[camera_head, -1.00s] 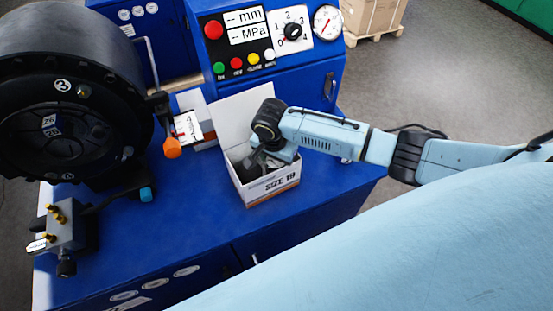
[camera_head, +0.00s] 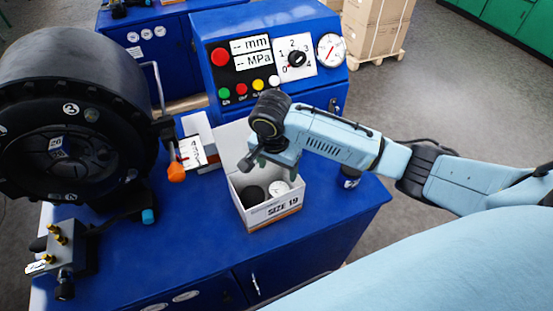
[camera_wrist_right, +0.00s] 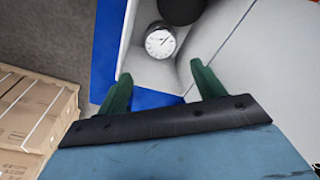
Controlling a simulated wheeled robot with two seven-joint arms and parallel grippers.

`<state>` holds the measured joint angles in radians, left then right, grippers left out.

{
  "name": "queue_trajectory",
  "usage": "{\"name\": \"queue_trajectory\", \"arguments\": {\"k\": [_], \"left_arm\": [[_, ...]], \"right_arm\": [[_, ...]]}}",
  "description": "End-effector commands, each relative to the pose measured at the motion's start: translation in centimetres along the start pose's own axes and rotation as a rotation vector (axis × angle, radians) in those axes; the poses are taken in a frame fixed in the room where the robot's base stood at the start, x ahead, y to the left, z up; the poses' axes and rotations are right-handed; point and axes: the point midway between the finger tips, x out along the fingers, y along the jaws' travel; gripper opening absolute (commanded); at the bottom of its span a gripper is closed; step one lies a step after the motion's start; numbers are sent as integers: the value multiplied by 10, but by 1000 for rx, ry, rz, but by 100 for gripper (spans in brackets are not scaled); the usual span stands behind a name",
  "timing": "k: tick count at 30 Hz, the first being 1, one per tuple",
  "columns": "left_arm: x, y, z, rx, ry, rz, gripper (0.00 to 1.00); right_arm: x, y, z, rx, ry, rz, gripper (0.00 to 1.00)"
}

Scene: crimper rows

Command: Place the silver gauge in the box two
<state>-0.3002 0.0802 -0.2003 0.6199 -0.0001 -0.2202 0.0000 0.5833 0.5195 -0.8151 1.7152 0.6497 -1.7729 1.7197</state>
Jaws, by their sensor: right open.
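The silver gauge (camera_head: 279,188) lies inside the open white box marked SIZE 19 (camera_head: 272,213), in its right part, beside a black round object (camera_head: 252,196). In the right wrist view the gauge (camera_wrist_right: 160,41) lies dial up by the box wall, with the black object (camera_wrist_right: 181,8) next to it. My right gripper (camera_head: 252,160) is above the box, apart from the gauge. Its green fingers (camera_wrist_right: 160,85) are spread with nothing between them. My left gripper is not in view. No label reading "two" can be made out on the box.
The box stands on a blue bench (camera_head: 190,245). A second white box (camera_head: 197,145) stands behind it to the left. The black crimper head (camera_head: 75,110) fills the left side. A control panel (camera_head: 268,60) rises behind. The bench front is clear.

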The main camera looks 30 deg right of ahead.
Motion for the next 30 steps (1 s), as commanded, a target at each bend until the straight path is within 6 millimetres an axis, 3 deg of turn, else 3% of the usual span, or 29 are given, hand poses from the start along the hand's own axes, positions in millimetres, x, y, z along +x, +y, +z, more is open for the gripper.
{"name": "queue_trajectory", "arguments": {"k": [3,7,30], "left_arm": [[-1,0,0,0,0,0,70],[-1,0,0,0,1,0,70],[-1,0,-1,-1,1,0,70]], "right_arm": [[-17,-1,0,1,1,-4,68],[-25,-1,0,1,1,-2,68],[-26,-1,-1,1,1,-2,68]]}}
